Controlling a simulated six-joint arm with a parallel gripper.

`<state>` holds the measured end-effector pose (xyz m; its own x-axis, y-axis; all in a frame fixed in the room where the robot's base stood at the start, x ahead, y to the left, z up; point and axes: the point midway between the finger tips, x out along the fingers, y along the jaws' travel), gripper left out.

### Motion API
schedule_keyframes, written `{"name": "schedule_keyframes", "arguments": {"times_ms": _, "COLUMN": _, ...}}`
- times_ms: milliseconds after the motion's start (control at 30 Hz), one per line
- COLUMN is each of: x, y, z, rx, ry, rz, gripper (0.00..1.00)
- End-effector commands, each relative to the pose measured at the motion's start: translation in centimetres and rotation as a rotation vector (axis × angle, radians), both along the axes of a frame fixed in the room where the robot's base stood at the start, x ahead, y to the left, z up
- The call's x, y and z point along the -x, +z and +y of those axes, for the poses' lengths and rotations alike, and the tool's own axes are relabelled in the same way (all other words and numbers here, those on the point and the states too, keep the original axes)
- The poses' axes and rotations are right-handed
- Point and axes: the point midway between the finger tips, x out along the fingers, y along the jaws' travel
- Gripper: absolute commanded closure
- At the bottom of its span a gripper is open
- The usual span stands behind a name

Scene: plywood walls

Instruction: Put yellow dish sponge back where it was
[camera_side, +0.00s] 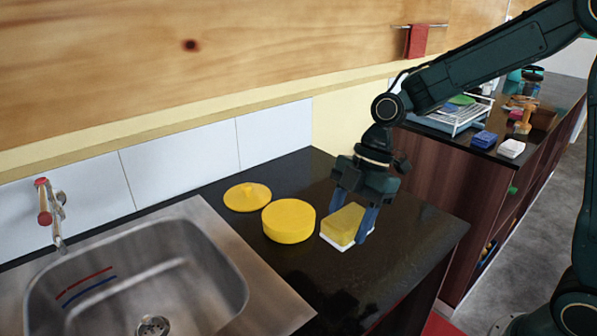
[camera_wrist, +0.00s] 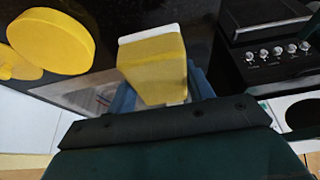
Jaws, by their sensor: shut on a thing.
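The yellow dish sponge (camera_side: 344,223) is a yellow block at the right part of the dark counter, on or just above a thin white piece (camera_side: 337,247). My gripper (camera_side: 354,222) points down over it and is shut on it, with blue fingers on either side. In the wrist view the sponge (camera_wrist: 154,68) sits between the blue fingers, with a white edge (camera_wrist: 148,33) showing beyond it. I cannot tell whether the sponge touches the white piece.
A round yellow container (camera_side: 289,221) stands just left of the sponge, with a yellow lid (camera_side: 247,197) behind it. A steel sink (camera_side: 230,290) with a tap (camera_side: 52,215) lies at the left. A dish rack (camera_side: 455,117) stands on the far counter. The counter front is clear.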

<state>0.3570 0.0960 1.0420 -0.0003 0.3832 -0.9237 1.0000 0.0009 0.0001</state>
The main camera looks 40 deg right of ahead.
Motion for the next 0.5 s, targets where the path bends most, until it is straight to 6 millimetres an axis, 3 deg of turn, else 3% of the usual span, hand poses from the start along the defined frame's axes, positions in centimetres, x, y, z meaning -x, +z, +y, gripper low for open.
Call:
{"name": "schedule_keyframes", "arguments": {"times_ms": 300, "x": 0.1, "y": -5.3, "z": 0.0, "rx": 0.001, "ry": 0.0, "rz": 0.003, "gripper": 0.69}}
{"name": "schedule_keyframes", "arguments": {"times_ms": 500, "x": 0.0, "y": -6.3, "z": 0.0, "rx": 0.0, "ry": 0.0, "rz": 0.0, "gripper": 0.69}}
